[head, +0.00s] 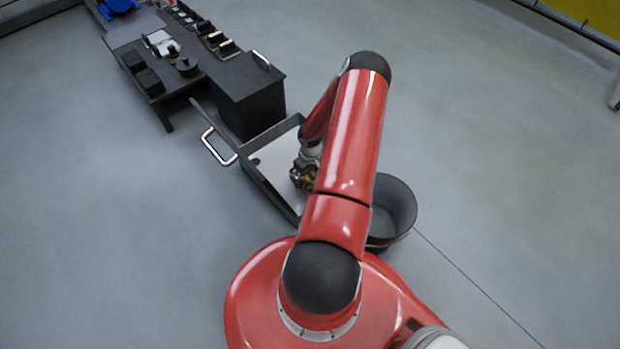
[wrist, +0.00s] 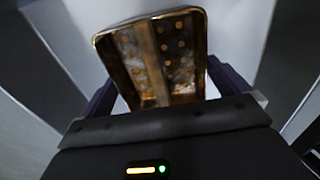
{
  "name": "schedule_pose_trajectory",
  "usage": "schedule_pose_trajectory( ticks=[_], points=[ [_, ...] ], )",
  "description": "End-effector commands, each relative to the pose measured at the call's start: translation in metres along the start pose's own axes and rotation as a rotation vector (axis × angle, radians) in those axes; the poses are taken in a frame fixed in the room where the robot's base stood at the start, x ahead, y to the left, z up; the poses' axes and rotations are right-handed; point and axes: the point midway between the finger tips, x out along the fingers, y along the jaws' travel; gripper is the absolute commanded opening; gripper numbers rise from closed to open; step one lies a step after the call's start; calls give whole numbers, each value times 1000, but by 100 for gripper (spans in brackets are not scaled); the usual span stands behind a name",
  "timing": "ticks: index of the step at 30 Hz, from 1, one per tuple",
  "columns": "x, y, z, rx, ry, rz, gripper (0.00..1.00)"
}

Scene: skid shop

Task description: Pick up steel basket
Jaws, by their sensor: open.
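The steel basket (wrist: 165,55) is a small, rounded rectangular metal piece with a brownish shine and dotted holes. In the wrist view it lies just ahead of and between the two dark fingers of my gripper (wrist: 162,92). The fingers are open, one at each side of the basket's near end; I cannot tell whether they touch it. In the head view the basket (head: 301,178) shows as a small brownish shape in the open drawer (head: 262,188), at the end of my arm. My red arm hides part of it.
The pulled-out drawer has a pale floor, raised walls and a metal handle (head: 219,147). A dark cabinet (head: 250,100) and a workbench (head: 150,95) with tools stand behind it. A dark round bin (head: 397,205) stands right of my arm. The left floor is clear.

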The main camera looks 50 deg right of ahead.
Motion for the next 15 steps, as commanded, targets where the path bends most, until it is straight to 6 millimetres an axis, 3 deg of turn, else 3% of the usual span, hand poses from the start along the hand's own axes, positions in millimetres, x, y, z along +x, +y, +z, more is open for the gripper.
schedule_pose_trajectory(
  ticks=[9,15],
  points=[
    [7,0,0,0,1,0,100],
    [7,0,0,0,0,0,74]
  ],
)
